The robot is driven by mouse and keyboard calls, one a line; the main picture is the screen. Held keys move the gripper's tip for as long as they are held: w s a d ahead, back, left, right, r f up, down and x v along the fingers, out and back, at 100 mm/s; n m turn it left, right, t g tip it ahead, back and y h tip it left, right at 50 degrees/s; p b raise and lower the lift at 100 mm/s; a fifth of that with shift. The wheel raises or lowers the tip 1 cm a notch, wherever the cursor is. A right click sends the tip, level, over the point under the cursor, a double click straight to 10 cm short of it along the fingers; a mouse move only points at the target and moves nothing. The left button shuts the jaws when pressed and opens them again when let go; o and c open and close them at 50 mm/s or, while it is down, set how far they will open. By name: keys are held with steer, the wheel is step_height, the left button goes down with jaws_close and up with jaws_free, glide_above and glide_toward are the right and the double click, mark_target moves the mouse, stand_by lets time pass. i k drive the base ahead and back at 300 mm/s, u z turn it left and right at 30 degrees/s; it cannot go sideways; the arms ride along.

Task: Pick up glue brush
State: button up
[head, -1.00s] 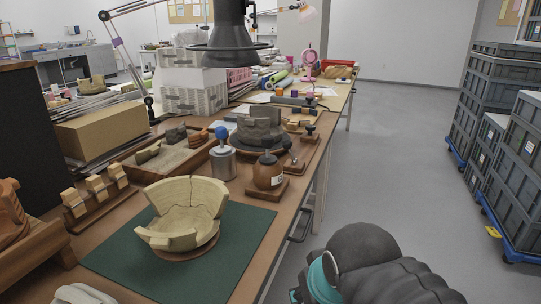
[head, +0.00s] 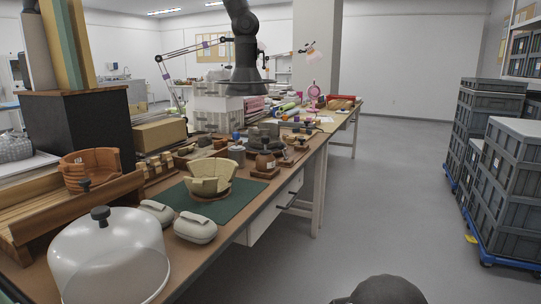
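I cannot make out the glue brush for certain at this distance. A brown, round jar (head: 265,162) with a pale label stands on a small wooden base on the workbench. A thin, dark-topped tool (head: 283,147) shows just behind it; whether it is a brush I cannot tell. A grey metal can (head: 237,155) with a blue ball above it (head: 236,136) stands to the jar's left. A cream, partly rebuilt bowl (head: 208,178) sits on the green mat (head: 238,196). My gripper is not in view; only a dark rounded part of my arm shows at the bottom edge.
A clear dome (head: 115,255) with a black knob and two pale cases (head: 196,228) stand at the near end of the bench. A black hood (head: 247,75) hangs over the far part. Grey crates (head: 515,190) stand at right. The aisle floor between is clear.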

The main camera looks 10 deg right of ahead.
mark_target(265, 140)
steer(key=z, duration=0.65)
steer(key=i, duration=0.75)
steer(key=z, duration=0.55)
steer(key=i, duration=0.9)
steer(key=u, duration=0.85)
steer(key=i, duration=0.65)
steer(key=u, duration=0.55)
